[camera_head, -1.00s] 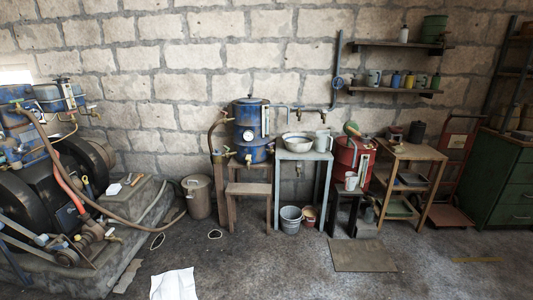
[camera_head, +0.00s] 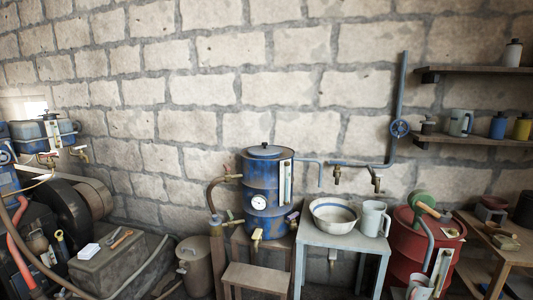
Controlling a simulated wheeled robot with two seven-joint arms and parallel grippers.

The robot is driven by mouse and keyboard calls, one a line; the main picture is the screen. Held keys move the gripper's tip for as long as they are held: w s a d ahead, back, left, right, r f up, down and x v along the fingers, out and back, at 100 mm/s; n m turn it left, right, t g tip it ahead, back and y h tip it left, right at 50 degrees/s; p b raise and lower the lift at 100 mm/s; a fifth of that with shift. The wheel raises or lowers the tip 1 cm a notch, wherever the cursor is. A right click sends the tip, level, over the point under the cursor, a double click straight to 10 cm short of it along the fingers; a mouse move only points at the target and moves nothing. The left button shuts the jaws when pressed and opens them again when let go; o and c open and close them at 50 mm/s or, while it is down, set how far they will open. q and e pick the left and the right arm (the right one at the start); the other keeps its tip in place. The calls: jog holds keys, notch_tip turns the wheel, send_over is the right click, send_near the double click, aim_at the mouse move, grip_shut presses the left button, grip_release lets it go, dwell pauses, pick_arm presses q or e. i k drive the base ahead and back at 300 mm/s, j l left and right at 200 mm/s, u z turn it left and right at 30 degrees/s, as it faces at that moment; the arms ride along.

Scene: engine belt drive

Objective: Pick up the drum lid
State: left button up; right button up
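The drum lid (camera_head: 265,151) is a dark round lid with a small knob. It sits on top of a blue drum (camera_head: 262,185) that has a white gauge, a sight tube and taps on it. The drum stands against the block wall, left of the middle table. Neither of my grippers shows in the head view.
A grey table (camera_head: 342,243) right of the drum holds a white bowl (camera_head: 334,212) and a grey jug (camera_head: 374,217). A low wooden stool (camera_head: 257,278) stands in front of the drum. A blue pipe with taps (camera_head: 352,164) runs along the wall. A red drum (camera_head: 408,253) stands further right.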

aim_at(264, 150)
jog(key=z, duration=0.45)
jog(key=i+j+z, duration=0.2)
jog(key=z, duration=0.2)
jog(key=i+j+z, duration=0.1)
jog(key=j+z, duration=0.3)
jog(key=i+j+z, duration=0.1)
jog(key=j+z, duration=0.7)
